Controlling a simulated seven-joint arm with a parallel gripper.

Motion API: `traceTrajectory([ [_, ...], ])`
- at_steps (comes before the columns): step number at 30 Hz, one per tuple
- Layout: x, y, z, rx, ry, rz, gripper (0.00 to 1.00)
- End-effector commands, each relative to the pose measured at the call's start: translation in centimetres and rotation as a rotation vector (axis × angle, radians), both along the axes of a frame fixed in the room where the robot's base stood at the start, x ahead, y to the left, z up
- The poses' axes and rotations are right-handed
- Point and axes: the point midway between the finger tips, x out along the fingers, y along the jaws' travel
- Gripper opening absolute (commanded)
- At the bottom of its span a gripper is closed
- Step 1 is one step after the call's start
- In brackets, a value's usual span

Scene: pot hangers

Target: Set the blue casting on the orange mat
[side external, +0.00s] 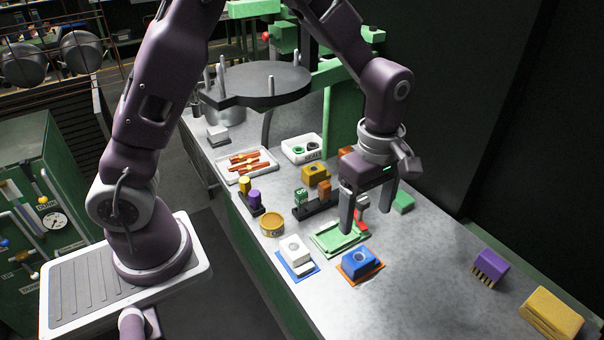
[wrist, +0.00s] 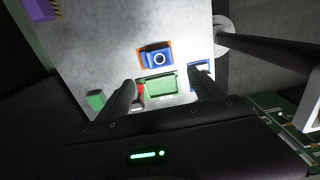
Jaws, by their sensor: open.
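The blue casting (side external: 359,262) is a block with a round hole in its top. It sits upright on the orange mat (side external: 376,273) near the front edge of the bench. In the wrist view the casting (wrist: 157,58) lies within the orange mat (wrist: 141,63), whose edges show around it. My gripper (side external: 354,218) is open and empty. It is above the bench, behind the casting and near the light green tray (side external: 327,243), apart from the casting. In the wrist view both fingers of my gripper (wrist: 162,82) show with a gap between them.
A white casting (side external: 294,248) sits on a blue mat (side external: 308,270) to the left. A purple brush (side external: 490,267) and a yellow block (side external: 551,313) lie at the right. The bench between them and the orange mat is clear.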

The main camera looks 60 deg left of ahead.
Motion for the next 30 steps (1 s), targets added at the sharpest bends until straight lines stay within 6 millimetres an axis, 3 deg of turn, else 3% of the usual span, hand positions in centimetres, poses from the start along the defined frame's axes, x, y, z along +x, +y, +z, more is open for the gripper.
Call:
traceTrajectory([
  [2, -0.4, 0.4, 1.6, -0.013, -0.022, -0.054, 0.76],
  [5, -2.4, 1.6, 6.3, -0.039, -0.096, -0.26, 0.76],
  [9, -8.6, 4.2, 13.1, 0.005, -0.254, -0.719, 0.76],
  [12, -13.6, 5.8, 15.6, 0.118, -0.346, -1.048, 0.76],
  [15, -17.5, 6.8, 16.1, 0.251, -0.386, -1.307, 0.76],
  [18, -19.6, 7.4, 15.9, 0.345, -0.389, -1.462, 0.76],
  [30, -20.4, 7.5, 15.7, 0.386, -0.385, -1.532, 0.76],
])
